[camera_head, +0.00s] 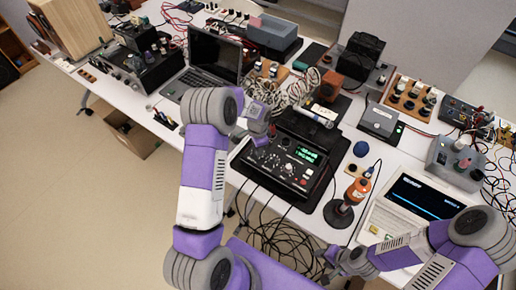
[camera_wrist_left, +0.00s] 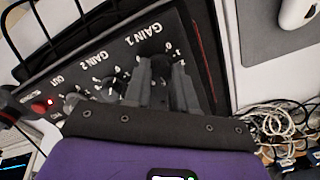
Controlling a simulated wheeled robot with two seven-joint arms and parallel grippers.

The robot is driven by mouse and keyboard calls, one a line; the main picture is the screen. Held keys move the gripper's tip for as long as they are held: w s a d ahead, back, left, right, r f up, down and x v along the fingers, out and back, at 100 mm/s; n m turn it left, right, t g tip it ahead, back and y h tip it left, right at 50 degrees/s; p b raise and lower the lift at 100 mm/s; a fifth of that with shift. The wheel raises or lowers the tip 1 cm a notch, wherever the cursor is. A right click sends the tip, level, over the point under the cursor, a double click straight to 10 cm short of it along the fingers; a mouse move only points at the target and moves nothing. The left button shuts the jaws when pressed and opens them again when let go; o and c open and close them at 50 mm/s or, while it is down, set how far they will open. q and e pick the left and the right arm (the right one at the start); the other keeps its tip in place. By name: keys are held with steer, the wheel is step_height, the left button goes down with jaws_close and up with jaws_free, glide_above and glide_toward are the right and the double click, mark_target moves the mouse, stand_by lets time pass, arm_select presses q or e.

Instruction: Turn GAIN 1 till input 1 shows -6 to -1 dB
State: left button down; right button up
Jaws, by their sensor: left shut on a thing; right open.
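The black audio mixer (camera_head: 283,168) sits on the white table, with small knobs, a red button and a green lit display (camera_head: 308,154). I cannot read the display's digits. In the left wrist view the panel (camera_wrist_left: 110,62) is close, with a GAIN 1 label (camera_wrist_left: 141,42) and a GAIN 2 label (camera_wrist_left: 88,59). My left gripper (camera_wrist_left: 163,72) is shut on the GAIN 1 knob, which its fingers largely hide. In the head view it is at the mixer's upper left (camera_head: 262,138). My right gripper (camera_head: 333,266) is open and empty, low beside the table's front edge.
A pale device with a screen (camera_head: 420,205) is further right. A laptop (camera_head: 208,58) and coiled cables (camera_head: 297,86) lie behind. Black cables hang at the front.

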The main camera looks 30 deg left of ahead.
arm_select(q)
steer(key=m, duration=0.6)
steer(key=shift+m, duration=0.3)
stand_by(0.4)
steer(key=c, duration=0.9)
jaws_free()
step_height(320, 180, up, 8)
steer(key=shift+f+p, duration=0.15)
steer(key=shift+p, duration=0.3)
